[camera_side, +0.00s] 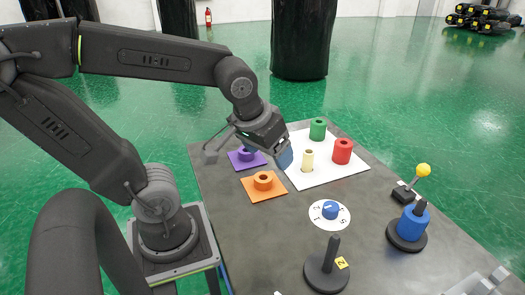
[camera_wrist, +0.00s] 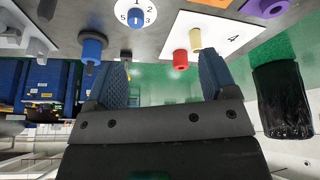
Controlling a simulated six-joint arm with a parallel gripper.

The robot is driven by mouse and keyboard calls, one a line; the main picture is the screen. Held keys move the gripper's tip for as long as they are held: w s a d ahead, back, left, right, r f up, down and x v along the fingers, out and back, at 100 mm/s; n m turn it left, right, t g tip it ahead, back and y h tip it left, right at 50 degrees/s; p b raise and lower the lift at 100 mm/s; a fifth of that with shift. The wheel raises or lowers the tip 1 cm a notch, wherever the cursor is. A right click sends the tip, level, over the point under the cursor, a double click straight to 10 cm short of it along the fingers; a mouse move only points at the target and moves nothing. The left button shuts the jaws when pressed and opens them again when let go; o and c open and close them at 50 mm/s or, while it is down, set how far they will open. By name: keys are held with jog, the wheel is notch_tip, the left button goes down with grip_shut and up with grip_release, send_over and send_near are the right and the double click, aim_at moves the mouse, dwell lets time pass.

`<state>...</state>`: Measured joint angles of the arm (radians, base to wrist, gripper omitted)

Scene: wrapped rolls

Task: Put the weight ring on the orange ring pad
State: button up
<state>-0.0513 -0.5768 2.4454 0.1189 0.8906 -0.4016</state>
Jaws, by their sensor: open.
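The orange pad (camera_side: 277,190) is a square on the table, left of the dial. An orange ring with a dark hole (camera_side: 263,181) sits on it. No ring is labelled as the weight ring, so I cannot tell which one it is. A blue ring-like cylinder (camera_side: 412,223) is around a post on a round black base at the right; it also shows in the wrist view (camera_wrist: 92,48). My gripper (camera_side: 284,157) is above the table near the white board, its blue fingers apart and empty in the wrist view (camera_wrist: 162,76). The orange pad is not clear there.
A white board (camera_side: 345,170) holds green (camera_side: 318,129), red (camera_side: 342,151) and cream (camera_side: 308,160) cylinders. A purple pad (camera_side: 236,161) bears a purple ring. A blue-knobbed dial (camera_side: 330,210), a bare black post (camera_side: 329,258) and a yellow-knobbed lever (camera_side: 423,170) stand nearby.

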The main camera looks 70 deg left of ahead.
jog(key=d+m, duration=0.1)
jog(key=s+d+r+m+h, duration=0.1)
jog(key=m, duration=0.1)
jog(key=s+r+m+t, duration=0.1)
jog(key=shift+s+d+m, duration=0.2)
jog(key=shift+d+m, duration=0.1)
jog(key=shift+d, duration=0.1)
